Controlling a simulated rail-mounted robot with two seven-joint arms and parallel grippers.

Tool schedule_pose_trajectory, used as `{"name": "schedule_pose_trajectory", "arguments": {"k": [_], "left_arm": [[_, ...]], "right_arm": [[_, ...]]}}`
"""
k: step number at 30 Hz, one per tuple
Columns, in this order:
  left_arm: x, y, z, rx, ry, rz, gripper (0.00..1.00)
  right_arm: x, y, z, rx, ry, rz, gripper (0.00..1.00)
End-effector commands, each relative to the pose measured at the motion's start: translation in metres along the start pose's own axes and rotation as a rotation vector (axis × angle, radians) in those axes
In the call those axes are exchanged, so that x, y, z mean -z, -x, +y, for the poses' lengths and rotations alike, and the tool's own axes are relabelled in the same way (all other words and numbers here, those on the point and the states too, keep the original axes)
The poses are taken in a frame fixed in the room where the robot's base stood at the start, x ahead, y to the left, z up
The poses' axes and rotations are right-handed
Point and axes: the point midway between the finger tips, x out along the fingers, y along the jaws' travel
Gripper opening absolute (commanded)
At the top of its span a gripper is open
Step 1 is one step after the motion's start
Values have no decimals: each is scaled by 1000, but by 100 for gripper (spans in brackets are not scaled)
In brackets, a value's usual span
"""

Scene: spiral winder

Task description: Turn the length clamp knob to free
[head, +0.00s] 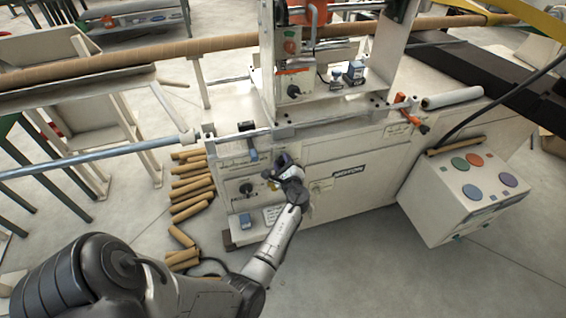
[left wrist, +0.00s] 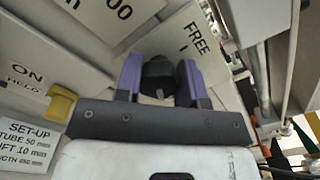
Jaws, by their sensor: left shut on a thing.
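The length clamp knob (left wrist: 158,76) is a dark, rounded knob on the pale machine front, seen in the left wrist view. My left gripper (left wrist: 160,68) is shut on it, with one purple finger on each side. In the head view my left gripper (head: 283,164) is at the machine's front panel and hides the knob. My right gripper is not in view.
A yellow switch (left wrist: 60,104) is beside an ON/HELD label, left of the gripper. A set-up card (left wrist: 24,145) is below it. Cardboard tubes (head: 192,190) lie on the floor left of the machine. A button box (head: 462,195) stands at the right. Floor in front is clear.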

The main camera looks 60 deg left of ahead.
Motion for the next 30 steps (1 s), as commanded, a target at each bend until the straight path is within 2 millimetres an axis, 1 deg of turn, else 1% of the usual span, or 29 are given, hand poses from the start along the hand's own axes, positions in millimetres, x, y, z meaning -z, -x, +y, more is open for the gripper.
{"name": "schedule_pose_trajectory", "arguments": {"k": [1, 4, 10, 14, 20, 30], "left_arm": [[0, 0, 0, 0, 0, 0, 23], [0, 0, 0, 0, 0, 0, 13], [1, 0, 1, 0, 16, 0, 13], [2, 0, 2, 0, 61, -1, 13], [3, 0, 4, 2, 204, -1, 13], [4, 0, 5, 2, 527, 0, 13]], "right_arm": [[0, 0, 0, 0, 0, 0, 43], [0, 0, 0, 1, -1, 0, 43], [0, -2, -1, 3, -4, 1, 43], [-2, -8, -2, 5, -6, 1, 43], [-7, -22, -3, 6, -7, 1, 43], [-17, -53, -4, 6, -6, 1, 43]]}}
